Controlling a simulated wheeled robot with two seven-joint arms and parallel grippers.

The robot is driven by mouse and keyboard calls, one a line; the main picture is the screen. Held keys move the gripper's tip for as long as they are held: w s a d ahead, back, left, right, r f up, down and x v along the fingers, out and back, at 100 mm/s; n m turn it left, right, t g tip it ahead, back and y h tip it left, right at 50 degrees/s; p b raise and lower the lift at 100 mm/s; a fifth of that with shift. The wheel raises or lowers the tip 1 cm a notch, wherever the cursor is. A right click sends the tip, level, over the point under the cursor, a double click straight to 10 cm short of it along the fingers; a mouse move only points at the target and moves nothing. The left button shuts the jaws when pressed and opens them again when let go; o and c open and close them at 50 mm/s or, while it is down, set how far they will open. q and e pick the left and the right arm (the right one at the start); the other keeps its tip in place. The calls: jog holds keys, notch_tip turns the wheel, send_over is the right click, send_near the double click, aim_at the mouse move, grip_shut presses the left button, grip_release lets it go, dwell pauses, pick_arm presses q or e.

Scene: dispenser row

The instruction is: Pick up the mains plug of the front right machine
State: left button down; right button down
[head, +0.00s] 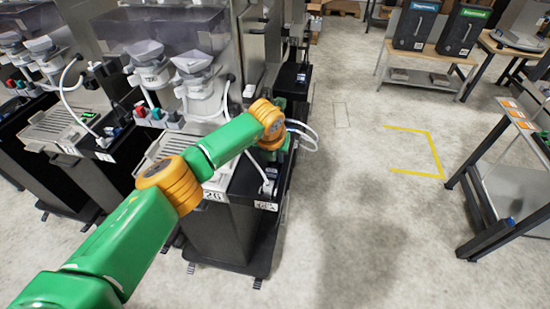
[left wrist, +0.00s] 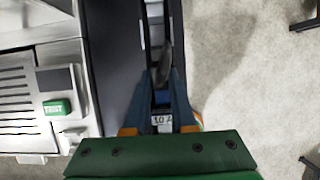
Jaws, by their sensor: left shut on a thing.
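The front right machine (head: 197,65) stands left of centre in the head view, with clear upright dispensers and a drip tray. Its black base carries the labels 26 and GFA. My left arm reaches across this base, and its wrist hides most of the left gripper (left wrist: 163,78). In the left wrist view the two dark blue fingers are close together, shut on a small dark piece, which I take for the mains plug (left wrist: 165,58). A 10 A label (left wrist: 162,120) shows between the fingers. The plug's outline is mostly hidden. My right gripper is out of view.
A similar machine (head: 50,115) stands to the left. White cables (head: 303,134) loop beside my left wrist. A wooden table (head: 437,68) with two dark bins stands at the back right, a black-framed bench (head: 475,190) at the right. The floor between is clear, with yellow tape marks (head: 437,155).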

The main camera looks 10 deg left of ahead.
pick_arm(q)
jog(key=shift+w+r+b, duration=0.2)
jog(key=shift+r+b, duration=0.2)
jog(key=shift+b, duration=0.15)
jog(key=shift+r+b, duration=0.75)
jog(key=s+r+b, duration=0.1)
jog(key=r, duration=0.1)
jog(key=s+r+b, duration=0.1)
jog(key=s+r, duration=0.1)
jog(key=s+d+r, duration=0.1)
jog(key=s+r, duration=0.1)
jog(key=shift+r+b, duration=0.1)
jog(key=shift+b, duration=0.3)
jog(key=s+d+r+b, duration=0.1)
jog(key=s+r+b, duration=0.2)
jog(key=s, duration=0.6)
jog(key=shift+d+r, duration=0.25)
jog(key=shift+r, duration=0.55)
jog(key=shift+r, duration=0.1)
jog(key=shift+r+p, duration=0.35)
jog(key=shift+p, duration=0.05)
jog(key=shift+r+p, duration=0.45)
jog(key=shift+r, duration=0.1)
